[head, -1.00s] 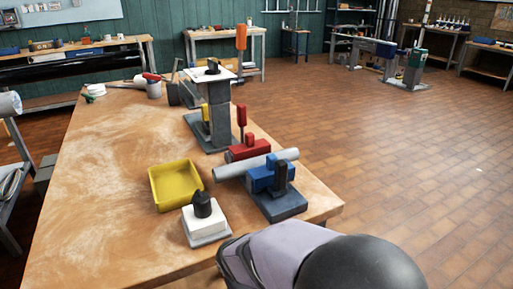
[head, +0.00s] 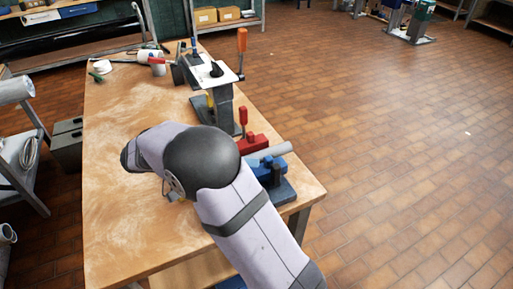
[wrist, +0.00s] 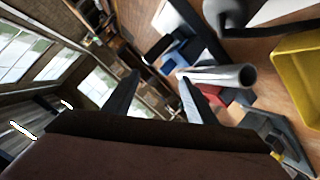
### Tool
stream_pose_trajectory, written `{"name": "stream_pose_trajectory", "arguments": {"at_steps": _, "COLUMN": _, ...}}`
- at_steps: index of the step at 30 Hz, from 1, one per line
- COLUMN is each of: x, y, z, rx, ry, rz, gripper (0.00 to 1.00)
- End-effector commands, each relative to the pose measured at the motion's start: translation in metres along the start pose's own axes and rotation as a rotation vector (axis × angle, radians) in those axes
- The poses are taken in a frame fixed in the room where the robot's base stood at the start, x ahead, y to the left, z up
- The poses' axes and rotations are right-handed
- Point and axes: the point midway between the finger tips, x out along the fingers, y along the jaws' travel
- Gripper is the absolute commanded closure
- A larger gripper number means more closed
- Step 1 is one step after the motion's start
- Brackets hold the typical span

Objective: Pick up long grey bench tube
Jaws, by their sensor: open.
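The long grey bench tube (head: 270,151) rests on the red and blue clamp fixtures at the table's right edge; my arm covers its near-left part in the head view. In the wrist view the tube (wrist: 220,77) shows its hollow end facing right. My gripper (wrist: 159,76) is open, with nothing between its two dark fingers. The right-hand finger overlaps the tube's far end in the picture; I cannot tell the gap in depth. The gripper is hidden behind my arm in the head view.
The red clamp (head: 252,142) and blue vise (head: 277,170) stand close to the tube. A grey post with a white plate (head: 213,73) rises behind them. The yellow tray (wrist: 300,65) lies near the tube's hollow end. The left of the wooden table (head: 115,200) is clear.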

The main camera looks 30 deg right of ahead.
Motion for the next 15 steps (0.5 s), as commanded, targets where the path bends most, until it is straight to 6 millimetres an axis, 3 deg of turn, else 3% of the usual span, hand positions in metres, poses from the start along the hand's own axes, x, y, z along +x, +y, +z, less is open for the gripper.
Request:
{"name": "stream_pose_trajectory", "arguments": {"at_steps": 1, "x": -0.009, "y": -0.023, "z": 0.002, "rx": 0.094, "ry": 0.014, "rz": -0.008, "gripper": 0.48}}
{"name": "stream_pose_trajectory", "arguments": {"at_steps": 3, "x": -0.020, "y": -0.048, "z": 0.005, "rx": 0.231, "ry": 0.026, "rz": -0.022, "gripper": 0.48}}
{"name": "stream_pose_trajectory", "arguments": {"at_steps": 6, "x": -0.032, "y": -0.075, "z": 0.009, "rx": 0.394, "ry": 0.037, "rz": -0.039, "gripper": 0.48}}
{"name": "stream_pose_trajectory", "arguments": {"at_steps": 9, "x": -0.041, "y": -0.095, "z": 0.015, "rx": 0.518, "ry": 0.043, "rz": -0.055, "gripper": 0.48}}
{"name": "stream_pose_trajectory", "arguments": {"at_steps": 15, "x": -0.050, "y": -0.115, "z": 0.022, "rx": 0.659, "ry": 0.047, "rz": -0.072, "gripper": 0.48}}
